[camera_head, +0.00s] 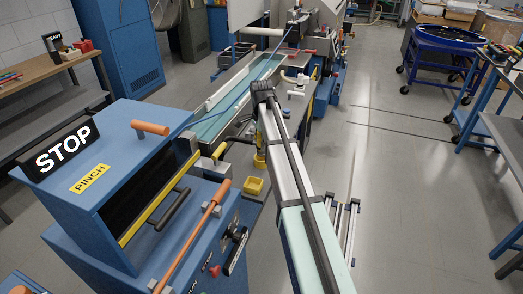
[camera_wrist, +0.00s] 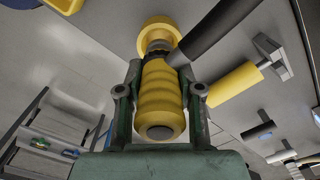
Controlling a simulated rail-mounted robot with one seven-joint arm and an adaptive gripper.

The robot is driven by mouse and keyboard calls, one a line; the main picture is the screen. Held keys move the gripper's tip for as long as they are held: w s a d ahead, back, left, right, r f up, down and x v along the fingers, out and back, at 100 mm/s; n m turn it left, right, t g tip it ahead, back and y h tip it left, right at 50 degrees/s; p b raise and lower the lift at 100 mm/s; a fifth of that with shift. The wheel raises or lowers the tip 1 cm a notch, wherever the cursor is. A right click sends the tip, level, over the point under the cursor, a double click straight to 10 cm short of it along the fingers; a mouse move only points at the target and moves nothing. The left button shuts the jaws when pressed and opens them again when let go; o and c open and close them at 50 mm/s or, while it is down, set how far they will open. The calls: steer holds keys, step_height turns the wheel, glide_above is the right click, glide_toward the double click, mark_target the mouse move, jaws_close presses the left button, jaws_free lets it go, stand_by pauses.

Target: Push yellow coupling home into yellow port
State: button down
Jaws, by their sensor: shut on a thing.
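The yellow coupling (camera_wrist: 158,113), a ribbed grip with a dark round end facing the camera, sits between the green fingers of my gripper (camera_wrist: 160,90) in the wrist view. My gripper is shut on it. A metal collar shows at its far end, in front of a round yellow ring (camera_wrist: 176,37) that looks like the yellow port. The coupling is roughly in line with the ring; I cannot tell how deep it sits. In the head view, a small yellow part (camera_head: 260,160) shows beside my arm; I cannot tell whether it is coupling or port.
A thick black hose (camera_wrist: 220,32) runs close by to the upper right in the wrist view. A yellow cylinder handle (camera_wrist: 235,84) is at the right.

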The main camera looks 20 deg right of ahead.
steer(key=shift+f+p, duration=0.45)
steer(key=shift+f, duration=1.75)
steer(key=shift+f, duration=0.15)
steer(key=c, duration=0.7)
jaws_free()
steer(key=shift+c, duration=0.2)
step_height(320, 180, up, 12)
steer(key=shift+r+b, duration=0.2)
steer(key=shift+b, duration=0.95)
